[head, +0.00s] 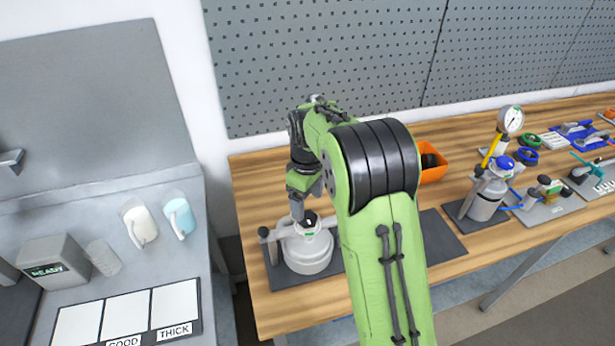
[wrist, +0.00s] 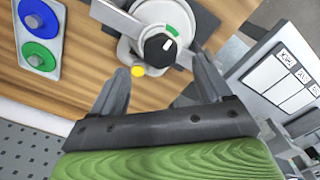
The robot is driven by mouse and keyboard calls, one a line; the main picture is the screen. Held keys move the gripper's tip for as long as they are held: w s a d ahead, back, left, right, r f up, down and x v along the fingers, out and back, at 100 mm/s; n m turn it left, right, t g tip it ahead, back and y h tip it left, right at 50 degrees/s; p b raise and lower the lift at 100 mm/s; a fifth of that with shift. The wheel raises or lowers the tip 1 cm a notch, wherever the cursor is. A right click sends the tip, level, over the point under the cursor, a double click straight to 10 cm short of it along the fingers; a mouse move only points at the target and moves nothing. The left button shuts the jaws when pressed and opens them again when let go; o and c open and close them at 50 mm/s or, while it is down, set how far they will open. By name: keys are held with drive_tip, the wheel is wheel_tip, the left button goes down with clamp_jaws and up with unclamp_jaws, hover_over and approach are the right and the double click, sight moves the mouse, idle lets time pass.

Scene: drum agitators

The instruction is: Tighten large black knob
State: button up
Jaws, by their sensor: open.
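A white, round drum device (head: 306,252) stands on a dark mat at the left end of the wooden bench. A black knob (head: 309,221) sits on its top, near a green mark. In the wrist view the knob (wrist: 158,47) shows a white pointer line and lies in the picture between my fingertips, a little beyond them. My gripper (head: 298,208) is above the device, pointing down. Its two grey fingers (wrist: 161,66) are spread apart with nothing held between them. I cannot tell whether a finger touches the knob. My arm hides part of the device's right side.
A grey lever with a dark end (head: 263,232) juts left from the device. A pegboard (head: 330,60) is behind.

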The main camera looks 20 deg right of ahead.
sight(308, 216)
wheel_tip(308, 216, up, 11)
drive_tip(key=p, duration=0.1)
drive_tip(key=shift+f, duration=0.1)
drive_tip(key=s+r+m+t+b, duration=0.1)
drive_tip(key=s+r+m+t, duration=0.1)
drive_tip(key=s, duration=0.6)
drive_tip(key=s+r+m+t+b, duration=0.1)
drive_tip(key=s+r+m, duration=0.15)
drive_tip(key=s, duration=0.55)
drive_tip(key=s+f+m+t+b, duration=0.1)
drive_tip(key=s+f, duration=0.4)
drive_tip(key=s, duration=0.6)
drive_tip(key=m+t, duration=0.1)
drive_tip(key=m, duration=0.1)
drive_tip(key=shift+s+a+f+m+t, duration=0.15)
drive_tip(key=shift+s+f+m+t, duration=0.1)
drive_tip(key=shift+f+m+t, duration=0.1)
